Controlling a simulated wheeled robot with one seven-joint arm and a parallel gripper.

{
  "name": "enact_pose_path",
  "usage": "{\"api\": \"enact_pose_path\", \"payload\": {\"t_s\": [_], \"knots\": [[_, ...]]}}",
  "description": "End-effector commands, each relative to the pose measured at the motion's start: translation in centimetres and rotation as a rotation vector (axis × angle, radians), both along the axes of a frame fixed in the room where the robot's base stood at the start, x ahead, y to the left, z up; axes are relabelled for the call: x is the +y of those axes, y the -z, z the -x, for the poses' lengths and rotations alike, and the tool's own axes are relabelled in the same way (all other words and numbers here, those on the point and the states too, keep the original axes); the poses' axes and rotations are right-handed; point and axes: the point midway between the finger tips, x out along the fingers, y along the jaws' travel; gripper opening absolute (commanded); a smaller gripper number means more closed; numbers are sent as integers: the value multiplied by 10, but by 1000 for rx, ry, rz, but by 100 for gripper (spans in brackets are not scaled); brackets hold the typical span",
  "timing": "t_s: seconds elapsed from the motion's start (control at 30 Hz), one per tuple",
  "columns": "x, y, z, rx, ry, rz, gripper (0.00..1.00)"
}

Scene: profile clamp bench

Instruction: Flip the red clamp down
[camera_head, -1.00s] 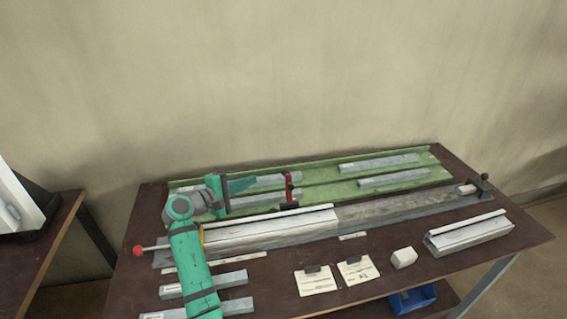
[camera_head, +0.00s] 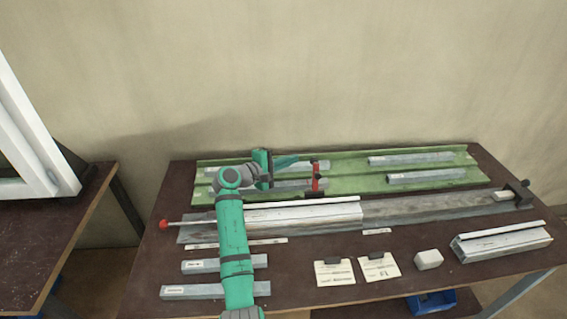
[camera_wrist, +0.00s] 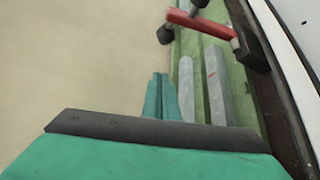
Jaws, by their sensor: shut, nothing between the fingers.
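The red clamp (camera_head: 316,183) stands upright at the front edge of the green tray, on a dark base. In the wrist view its red arm (camera_wrist: 202,22) shows at the top, with a dark round tip at its end. My gripper (camera_head: 293,159) is above the tray, to the left of the clamp and apart from it. In the wrist view the teal fingers (camera_wrist: 161,92) are together and empty, pointing towards the clamp's side of the picture.
The green tray (camera_head: 345,175) holds several grey bars. In front lies a long metal profile (camera_head: 300,216) with a red-knobbed rod (camera_head: 164,224) at its left. Two paper cards (camera_head: 335,272), a white block (camera_head: 428,260) and loose bars occupy the table front.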

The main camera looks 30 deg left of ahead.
Motion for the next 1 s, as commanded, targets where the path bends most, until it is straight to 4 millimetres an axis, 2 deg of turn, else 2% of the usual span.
{"api": "enact_pose_path", "payload": {"t_s": [0.33, 0.8, 1.0], "knots": [[-15, 7, -39, 0, 1, 0, 0], [-40, -3, -18, 0, -1, -1, 0], [-44, -5, -15, 0, 0, 0, 0]]}}
